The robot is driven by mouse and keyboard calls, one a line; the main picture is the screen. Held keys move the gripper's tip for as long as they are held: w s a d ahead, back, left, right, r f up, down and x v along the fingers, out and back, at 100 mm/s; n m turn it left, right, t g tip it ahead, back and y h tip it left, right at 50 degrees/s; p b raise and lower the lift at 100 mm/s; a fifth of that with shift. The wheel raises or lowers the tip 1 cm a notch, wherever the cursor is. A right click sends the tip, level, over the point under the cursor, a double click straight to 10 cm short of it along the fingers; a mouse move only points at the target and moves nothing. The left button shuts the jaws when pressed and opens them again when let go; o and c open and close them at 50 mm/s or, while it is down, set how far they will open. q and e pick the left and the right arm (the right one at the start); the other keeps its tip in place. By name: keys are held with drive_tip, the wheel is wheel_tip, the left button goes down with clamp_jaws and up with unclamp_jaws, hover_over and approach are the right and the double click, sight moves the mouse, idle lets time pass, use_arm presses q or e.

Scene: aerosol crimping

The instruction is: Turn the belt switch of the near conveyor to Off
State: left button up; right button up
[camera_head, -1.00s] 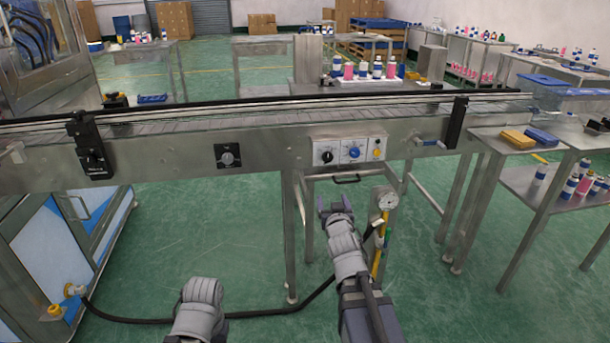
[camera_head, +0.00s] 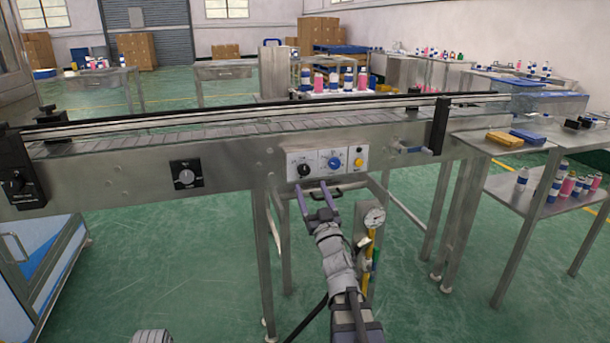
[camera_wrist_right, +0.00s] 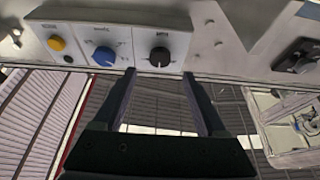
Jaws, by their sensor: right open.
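The near conveyor (camera_head: 225,158) crosses the head view. A white control panel (camera_head: 317,174) on its front face carries a black knob (camera_head: 304,170), a blue knob (camera_head: 334,162) and a yellow button (camera_head: 358,163). My right gripper (camera_head: 317,190) is open and empty, just below and in front of the panel. In the right wrist view, the black knob (camera_wrist_right: 160,56) sits just beyond and between the open fingertips (camera_wrist_right: 158,73), apart from them. Its label is too small to read.
A separate black rotary switch (camera_head: 186,174) sits further left on the conveyor face. A handle bar (camera_head: 327,194) is under the panel, close to my fingers. A pressure gauge (camera_head: 374,217) stands beside my right arm. A steel table (camera_head: 510,150) adjoins at right.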

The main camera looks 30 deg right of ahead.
sight(305, 171)
drive_tip(key=p+x, duration=0.2)
drive_tip(key=x, duration=0.4)
drive_tip(key=shift+w+d, duration=0.1)
clamp_jaws()
idle(0.4)
